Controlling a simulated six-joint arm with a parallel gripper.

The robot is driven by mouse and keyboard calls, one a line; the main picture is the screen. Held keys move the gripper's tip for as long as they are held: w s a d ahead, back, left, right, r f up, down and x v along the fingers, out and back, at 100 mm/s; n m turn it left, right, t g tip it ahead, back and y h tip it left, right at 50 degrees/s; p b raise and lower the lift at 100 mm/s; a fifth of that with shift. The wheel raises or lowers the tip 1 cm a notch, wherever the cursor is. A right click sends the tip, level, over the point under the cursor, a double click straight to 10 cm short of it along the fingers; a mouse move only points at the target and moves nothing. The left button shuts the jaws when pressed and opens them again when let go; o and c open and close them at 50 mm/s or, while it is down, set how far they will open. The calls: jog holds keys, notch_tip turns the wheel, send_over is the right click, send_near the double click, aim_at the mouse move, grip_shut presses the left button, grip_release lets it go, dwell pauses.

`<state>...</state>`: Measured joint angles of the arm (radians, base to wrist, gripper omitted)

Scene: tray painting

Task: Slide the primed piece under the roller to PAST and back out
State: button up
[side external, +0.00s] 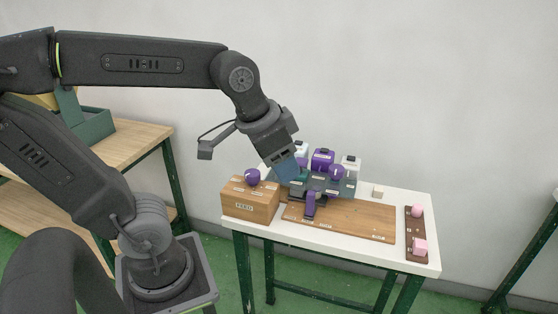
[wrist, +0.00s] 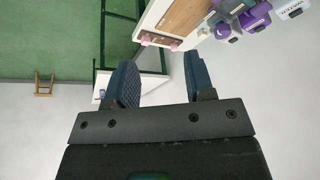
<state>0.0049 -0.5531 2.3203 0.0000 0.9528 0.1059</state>
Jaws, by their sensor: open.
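My gripper (side external: 287,170) is open and empty, above the back left of the white table in the side view; its two blue fingers stand apart in the wrist view (wrist: 162,78). A grey-green roller station (side external: 326,187) with purple parts stands at the back of the wooden board (side external: 355,218). A purple arm-like part (side external: 310,205) hangs at its front. A purple ball (side external: 253,177) is on the brown box (side external: 246,203). I cannot tell which piece is primed, and the PAST mark is unreadable.
Purple (side external: 322,158) and white (side external: 350,165) containers stand behind the station; they also show at the wrist view's top right (wrist: 257,16). A small cream block (side external: 377,192) lies at the back. The board's right half is clear. A wooden bench (side external: 125,148) stands left.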

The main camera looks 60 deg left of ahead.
jog(key=shift+s, duration=0.2)
jog(key=n+g, duration=0.5)
jog(key=n, duration=0.5)
send_near(311, 192)
notch_tip(311, 192, down, 13)
jog(key=shift+s+r, duration=0.1)
jog(key=shift+r, duration=0.05)
jog(key=shift+c, duration=0.3)
grip_shut()
